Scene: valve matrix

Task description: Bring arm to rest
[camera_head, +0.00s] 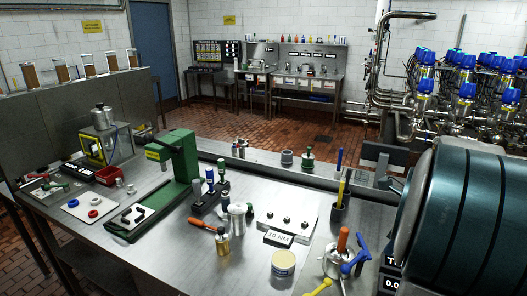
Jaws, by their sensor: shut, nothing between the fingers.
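My gripper is not visible in the head view, and no part of my arm can be made out for sure. The steel workbench (172,268) fills the lower part of the view. On it stand a green press (178,165), a dark block (210,200) with upright tools, and a metal plate (290,218) with a "10 NM" label in front. An orange-handled tool (203,225) lies beside a brass-coloured cylinder (223,243).
A large dark teal ribbed cylinder (464,215) blocks the right side. A fitting with orange and blue handles (340,262) and a cream tub (284,264) stand at the front. Blue-topped valves (465,75) stand at back right. The tiled floor (290,132) behind is open.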

